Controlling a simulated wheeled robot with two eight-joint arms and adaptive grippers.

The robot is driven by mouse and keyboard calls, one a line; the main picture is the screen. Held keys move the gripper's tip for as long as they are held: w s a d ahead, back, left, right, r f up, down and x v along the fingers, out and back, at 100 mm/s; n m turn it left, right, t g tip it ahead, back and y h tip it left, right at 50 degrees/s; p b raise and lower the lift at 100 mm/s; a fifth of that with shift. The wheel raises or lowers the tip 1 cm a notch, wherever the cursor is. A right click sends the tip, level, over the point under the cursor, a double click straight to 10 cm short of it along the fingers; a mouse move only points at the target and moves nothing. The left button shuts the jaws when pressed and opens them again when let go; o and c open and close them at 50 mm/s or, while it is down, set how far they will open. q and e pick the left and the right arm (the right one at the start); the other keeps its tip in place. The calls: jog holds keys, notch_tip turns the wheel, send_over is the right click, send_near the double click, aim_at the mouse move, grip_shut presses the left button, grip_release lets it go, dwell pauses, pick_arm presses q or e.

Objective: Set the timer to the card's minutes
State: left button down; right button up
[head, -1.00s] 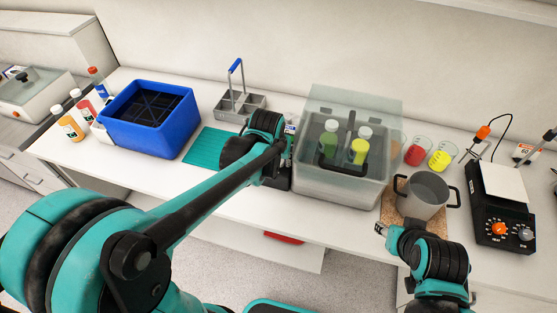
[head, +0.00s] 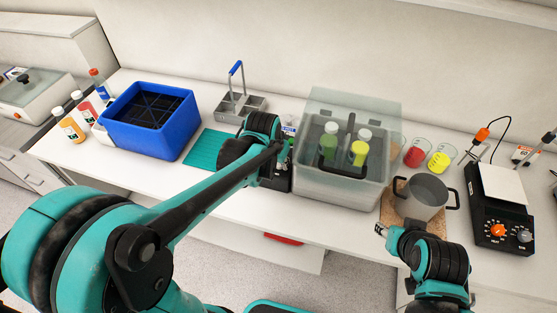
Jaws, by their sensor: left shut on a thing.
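A clear bin (head: 335,190) with bottles stands right of my left gripper. A blue crate (head: 150,145), teal mat (head: 203,150) and grey caddy (head: 240,112) are to the left. A grey pot (head: 424,196), beakers and a hotplate (head: 500,220) fill the right side.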

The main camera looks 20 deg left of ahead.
pick_arm(q)
jog(key=shift+a+m, duration=0.1)
jog(key=shift+m, duration=1.4)
jog(key=c, duration=1.5)
grip_release()
jog(key=shift+o, duration=0.2)
jog(key=v, duration=1.2)
jog(key=shift+a, duration=0.2)
